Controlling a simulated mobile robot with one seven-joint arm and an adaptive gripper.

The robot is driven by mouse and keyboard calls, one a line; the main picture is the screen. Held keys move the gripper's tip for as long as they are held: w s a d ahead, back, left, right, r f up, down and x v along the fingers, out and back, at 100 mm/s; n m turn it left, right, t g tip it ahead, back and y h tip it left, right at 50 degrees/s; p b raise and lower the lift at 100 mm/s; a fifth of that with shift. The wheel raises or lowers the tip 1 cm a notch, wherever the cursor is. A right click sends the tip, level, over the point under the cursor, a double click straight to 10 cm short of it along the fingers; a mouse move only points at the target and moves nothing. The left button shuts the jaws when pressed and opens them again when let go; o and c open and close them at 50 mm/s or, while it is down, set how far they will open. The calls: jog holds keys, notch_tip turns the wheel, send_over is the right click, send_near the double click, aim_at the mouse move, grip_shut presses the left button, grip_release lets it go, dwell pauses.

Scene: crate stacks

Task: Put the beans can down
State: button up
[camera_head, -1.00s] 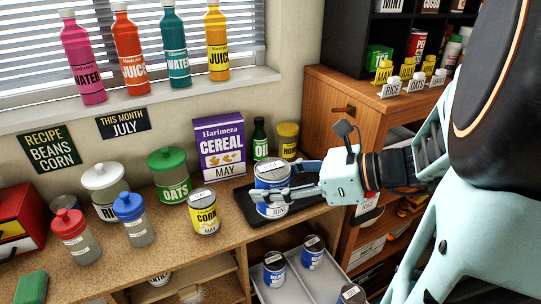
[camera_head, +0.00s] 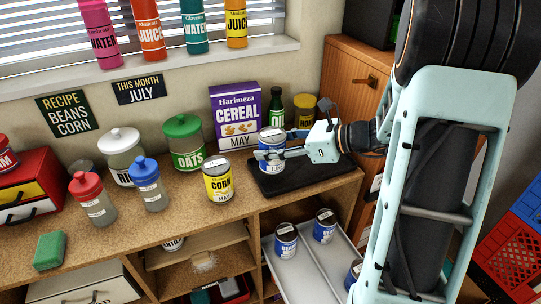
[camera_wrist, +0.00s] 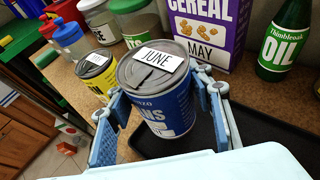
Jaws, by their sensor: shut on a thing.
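The beans can (camera_head: 271,150) has a blue and white label and a grey lid marked JUNE. In the wrist view the can (camera_wrist: 168,100) stands nearly upright between my two fingers, its lid in full view. My gripper (camera_head: 275,154) is shut around its sides, coming from the right in the head view. The can is over the back left part of a black tray (camera_head: 325,176) on the counter.
A yellow corn can (camera_head: 218,182) stands left of the tray. The cereal box (camera_head: 235,112), oil bottle (camera_head: 276,107) and yellow-lidded jar (camera_head: 304,110) stand behind. The tray's right side is clear.

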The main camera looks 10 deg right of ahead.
jog(key=shift+w+f, duration=0.35)
jog(key=shift+f, duration=1.45)
jog(key=shift+f+b, duration=0.1)
jog(key=shift+b, duration=0.25)
jog(key=o, duration=1.6)
jog(key=shift+f, duration=0.1)
jog(key=shift+c, duration=0.2)
jog(key=shift+r, duration=0.25)
jog(key=v, duration=1.2)
jog(key=shift+p, duration=0.4)
